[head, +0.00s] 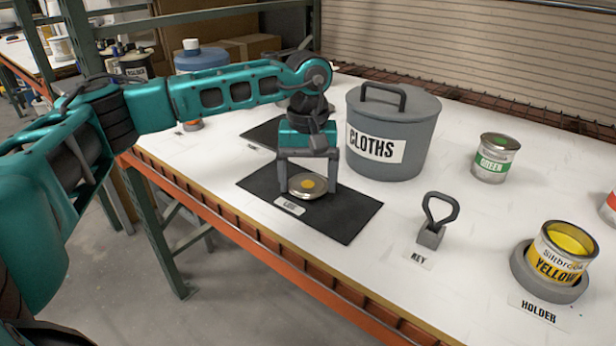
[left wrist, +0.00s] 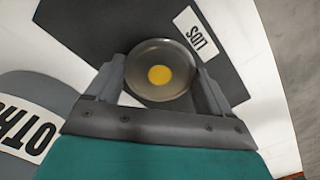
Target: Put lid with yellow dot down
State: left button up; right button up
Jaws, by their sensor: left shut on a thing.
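The lid with the yellow dot (head: 307,186) is a small round metal lid, held level at the black mat labelled LIDS (head: 345,215). I cannot tell whether it touches the mat. My left gripper (head: 308,188) points down with its two fingers on opposite sides of the lid, shut on it. In the left wrist view the lid (left wrist: 160,70) sits between the fingertips, with the yellow dot facing up. The LIDS label (left wrist: 196,33) lies on the mat beside it. My right gripper is not in view.
A grey CLOTHS bin (head: 390,130) stands just right of my left gripper. A key (head: 434,222), a green can (head: 495,158) and an open yellow can (head: 562,250) in a round holder (head: 530,275) stand further right. The mat's right part is bare.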

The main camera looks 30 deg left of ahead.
aim_at(309, 183)
pick_arm(q)
jog(key=o, duration=0.5)
jog(key=shift+f, duration=0.15)
jog(key=o, duration=0.4)
jog(key=shift+c, duration=0.2)
jog(key=shift+r, duration=0.35)
notch_tip(309, 183, up, 12)
jog(key=shift+w+p, duration=0.2)
jog(key=shift+p, duration=0.25)
